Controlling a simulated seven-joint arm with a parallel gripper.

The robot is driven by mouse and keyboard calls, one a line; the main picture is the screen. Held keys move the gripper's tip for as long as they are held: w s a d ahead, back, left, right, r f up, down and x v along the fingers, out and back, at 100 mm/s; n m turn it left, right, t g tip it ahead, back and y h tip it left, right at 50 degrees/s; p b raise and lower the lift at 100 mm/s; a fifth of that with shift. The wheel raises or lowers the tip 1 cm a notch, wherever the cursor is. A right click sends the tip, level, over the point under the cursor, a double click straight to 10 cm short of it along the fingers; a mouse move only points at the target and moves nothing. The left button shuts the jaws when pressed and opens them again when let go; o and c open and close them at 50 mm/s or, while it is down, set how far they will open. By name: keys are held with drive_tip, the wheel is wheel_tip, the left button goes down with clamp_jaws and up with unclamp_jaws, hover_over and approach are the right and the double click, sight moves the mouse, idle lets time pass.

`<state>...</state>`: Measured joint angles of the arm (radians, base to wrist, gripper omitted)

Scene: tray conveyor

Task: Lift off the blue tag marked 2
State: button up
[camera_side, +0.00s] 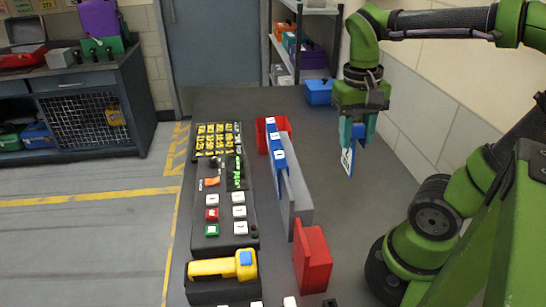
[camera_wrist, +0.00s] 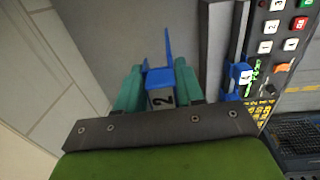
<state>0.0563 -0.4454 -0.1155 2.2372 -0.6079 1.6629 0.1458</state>
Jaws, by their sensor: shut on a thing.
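My gripper (camera_side: 357,130), with teal fingers, is shut on the blue tag marked 2 (camera_side: 350,158). It holds the tag in the air to the right of the grey rack (camera_side: 299,200), clear of it. In the wrist view, the tag (camera_wrist: 157,76) sits between the two fingers (camera_wrist: 159,92), with its white label and black 2 facing the camera. The fingers hide part of the tag's sides.
Other blue tags (camera_side: 278,152) with white labels stand in the rack, between a red piece (camera_side: 284,122) at the far end and a red block (camera_side: 314,258) at the near end. A dark button panel (camera_side: 225,190) and a yellow handset (camera_side: 222,267) lie to the left.

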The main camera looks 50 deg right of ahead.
drive_tip(key=shift+r, duration=3.25)
